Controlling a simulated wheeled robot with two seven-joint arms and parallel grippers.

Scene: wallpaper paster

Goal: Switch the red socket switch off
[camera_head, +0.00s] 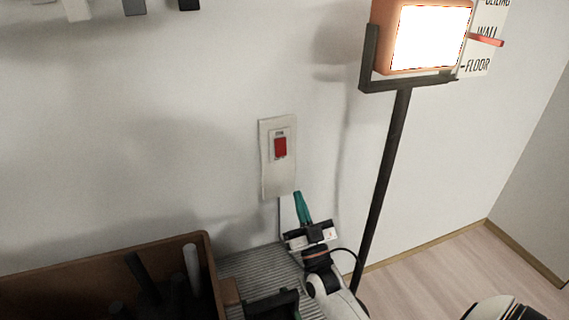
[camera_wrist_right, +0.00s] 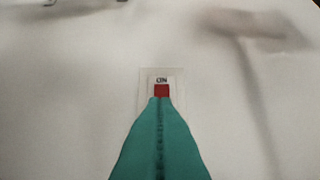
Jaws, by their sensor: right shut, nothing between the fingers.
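The red socket switch (camera_head: 280,147) sits in a white wall plate (camera_head: 279,184) on the wall, upright in the middle of the head view. In the right wrist view the red switch (camera_wrist_right: 161,91) shows with the word "ON" above it. My right gripper (camera_head: 298,195) is shut and empty, its teal fingers pointing up just below and right of the plate in the head view. In the right wrist view its fingertips (camera_wrist_right: 161,99) overlap the lower edge of the switch. I cannot tell whether they touch it.
A lit work lamp (camera_head: 432,38) on a dark pole (camera_head: 384,180) stands right of the switch. A brown box (camera_head: 208,262) with several dark tools and a ribbed grey surface (camera_head: 262,274) lie below. The wall around the switch is clear.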

